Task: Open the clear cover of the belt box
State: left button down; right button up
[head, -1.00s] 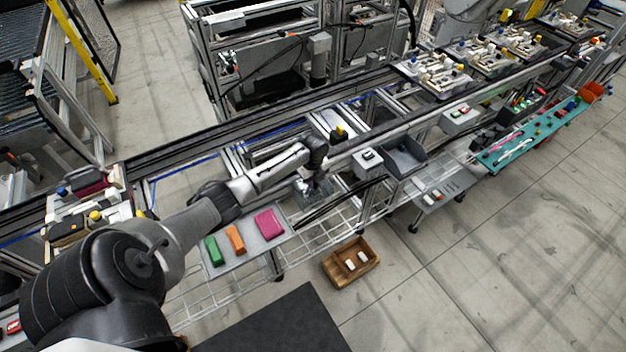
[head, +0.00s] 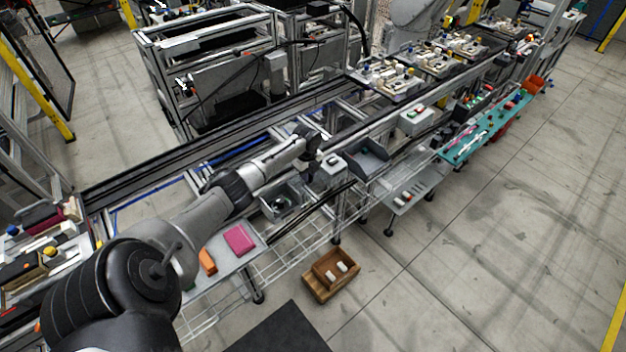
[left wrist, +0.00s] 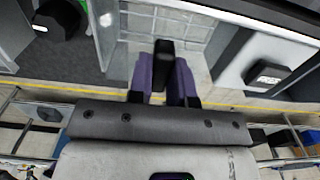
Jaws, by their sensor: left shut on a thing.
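The belt box (head: 281,208) is a grey open-topped box on the near side of the conveyor in the head view, with dark round parts inside. Its dark interior also shows at upper left in the left wrist view (left wrist: 88,60). The clear cover (left wrist: 178,22) shows as a see-through panel beyond the fingers; it is hard to make out in the head view. My left gripper (left wrist: 162,78) is shut on the cover's black handle (left wrist: 163,58), between its purple fingers. In the head view the gripper (head: 311,172) is above the box's right side. My right gripper is not in view.
A white button box (head: 331,171) stands just right of the belt box, and a dark grey bin (head: 366,160) beyond it. A shelf left of the box holds a pink block (head: 239,240) and an orange block (head: 207,262). A wooden crate (head: 318,287) is on the floor.

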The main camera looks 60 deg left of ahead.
pick_arm(q)
jog(key=c, duration=1)
grip_release()
jog(key=shift+s, duration=0.1)
jog(key=shift+c, duration=0.2)
notch_tip(320, 180, up, 14)
jog(key=p, duration=0.1)
jog(key=shift+p, duration=0.3)
jog(key=shift+f, duration=0.15)
